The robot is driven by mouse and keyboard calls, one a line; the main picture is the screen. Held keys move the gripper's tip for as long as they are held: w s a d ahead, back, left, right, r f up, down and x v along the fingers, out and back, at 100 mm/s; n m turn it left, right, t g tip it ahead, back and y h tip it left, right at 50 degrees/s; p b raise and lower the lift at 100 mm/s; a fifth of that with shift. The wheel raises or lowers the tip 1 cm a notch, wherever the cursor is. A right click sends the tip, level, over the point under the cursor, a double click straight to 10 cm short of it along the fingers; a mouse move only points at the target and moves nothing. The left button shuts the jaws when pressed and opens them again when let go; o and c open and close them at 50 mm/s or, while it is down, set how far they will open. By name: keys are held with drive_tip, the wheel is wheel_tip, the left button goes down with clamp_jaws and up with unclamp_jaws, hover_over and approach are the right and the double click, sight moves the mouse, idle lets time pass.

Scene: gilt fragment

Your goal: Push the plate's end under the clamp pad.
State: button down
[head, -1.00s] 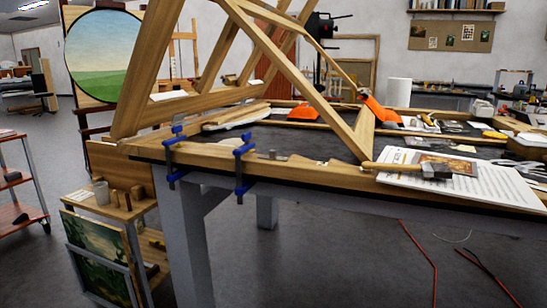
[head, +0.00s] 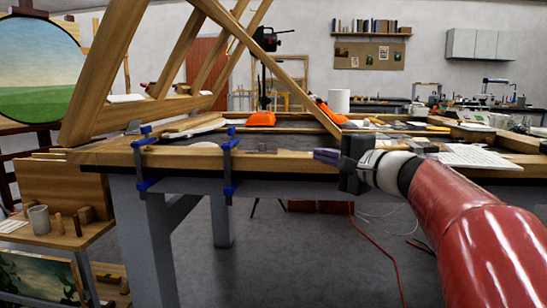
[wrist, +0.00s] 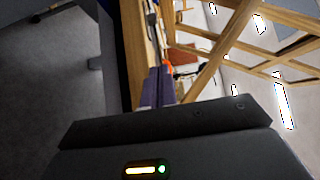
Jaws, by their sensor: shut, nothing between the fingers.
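Two blue clamps, the left one (head: 143,160) and the right one (head: 229,165), grip the front edge of the wooden-edged table. A small metal piece (head: 265,149), perhaps the plate, lies on the front rail right of the right clamp; its outline is too small to be sure. The clamp pads cannot be made out clearly. My gripper (head: 325,156) is shut and empty at the front edge, right of the metal piece and apart from it, pointing left. Its purple fingers also show in the wrist view (wrist: 156,88), beside the wooden rail.
A large wooden frame (head: 281,78) leans over the table, its lower corner close behind my gripper. An orange object (head: 261,119) and other tools lie further back. A low stand with a cup (head: 39,219) is at left. The floor before the table is open.

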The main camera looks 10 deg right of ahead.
sight(255, 154)
drive_tip(key=p+x, duration=0.1)
drive_tip(key=x, duration=0.8)
drive_tip(key=shift+w+a, duration=0.15)
drive_tip(key=shift+w, duration=0.1)
drive_tip(key=a, duration=0.1)
drive_tip(key=w+a, duration=0.1)
drive_tip(key=a, duration=0.1)
drive_tip(key=shift+p, duration=0.3)
drive_tip(key=shift+w+a, duration=0.2)
drive_tip(key=shift+a, duration=0.2)
drive_tip(key=shift+a, duration=0.1)
drive_tip(key=a+b, duration=0.1)
drive_tip(key=a, duration=0.1)
drive_tip(key=w+a+b, duration=0.1)
drive_tip(key=a, duration=0.1)
drive_tip(key=shift+w+f+b, duration=0.1)
drive_tip(key=shift+f+b, duration=0.1)
drive_tip(key=shift+b, duration=0.1)
drive_tip(key=shift+w+a+r, duration=0.15)
drive_tip(key=shift+w+a, duration=0.05)
drive_tip(key=shift+a, duration=0.25)
drive_tip(key=shift+d, duration=0.1)
